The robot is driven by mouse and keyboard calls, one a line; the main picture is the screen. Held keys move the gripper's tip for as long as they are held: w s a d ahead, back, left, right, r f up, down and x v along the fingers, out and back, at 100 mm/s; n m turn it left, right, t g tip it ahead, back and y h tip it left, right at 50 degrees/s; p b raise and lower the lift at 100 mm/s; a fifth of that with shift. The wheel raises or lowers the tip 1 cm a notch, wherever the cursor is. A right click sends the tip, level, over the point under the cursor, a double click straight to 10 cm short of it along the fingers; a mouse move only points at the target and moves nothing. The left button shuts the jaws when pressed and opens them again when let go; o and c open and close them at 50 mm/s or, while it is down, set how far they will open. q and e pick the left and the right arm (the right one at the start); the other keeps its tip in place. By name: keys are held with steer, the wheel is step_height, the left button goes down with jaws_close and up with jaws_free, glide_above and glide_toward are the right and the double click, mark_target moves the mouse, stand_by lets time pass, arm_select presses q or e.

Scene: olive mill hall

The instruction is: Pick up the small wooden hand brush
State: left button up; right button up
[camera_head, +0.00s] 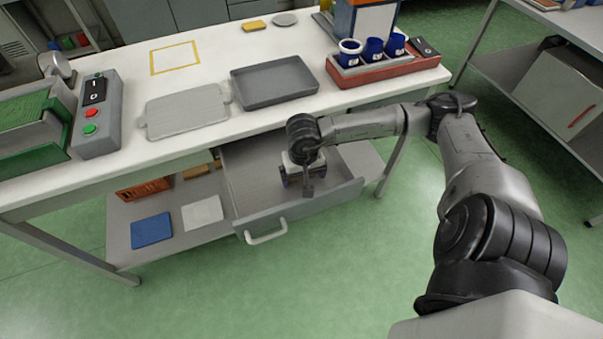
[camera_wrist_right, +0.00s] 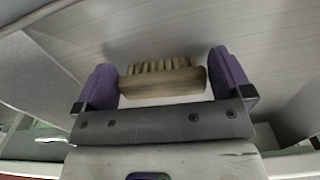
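The small wooden hand brush (camera_wrist_right: 163,82) shows in the right wrist view, with a brown wooden block and a row of pale bristles. It lies between the two purple-padded fingers of my right gripper (camera_wrist_right: 163,85). The fingers are wide apart and its ends reach close to both pads. I cannot tell whether the pads press on it. In the head view my right gripper (camera_head: 306,188) reaches down into the open drawer (camera_head: 250,190) and I cannot make out the brush there. My left gripper is not in view.
The drawer sits under a white worktop (camera_head: 120,80). A dark tray (camera_head: 273,82), a grey board (camera_head: 186,110), a switch box (camera_head: 97,115) and a red holder with blue cups (camera_head: 385,70) stand on top. A lower shelf holds a blue cloth (camera_head: 152,230). Green floor lies open in front.

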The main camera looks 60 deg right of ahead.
steer(key=c, duration=0.5)
steer(key=shift+c, duration=0.2)
steer(key=shift+r, duration=0.6)
step_height(320, 180, up, 4)
steer(key=shift+f+p, duration=0.25)
steer(key=shift+p, duration=0.6)
steer(key=s+d+r+p, duration=0.2)
steer(key=s+r+p, duration=0.2)
steer(key=s, duration=0.7)
steer(key=shift+s+r, duration=0.25)
steer(key=shift+r, duration=0.9)
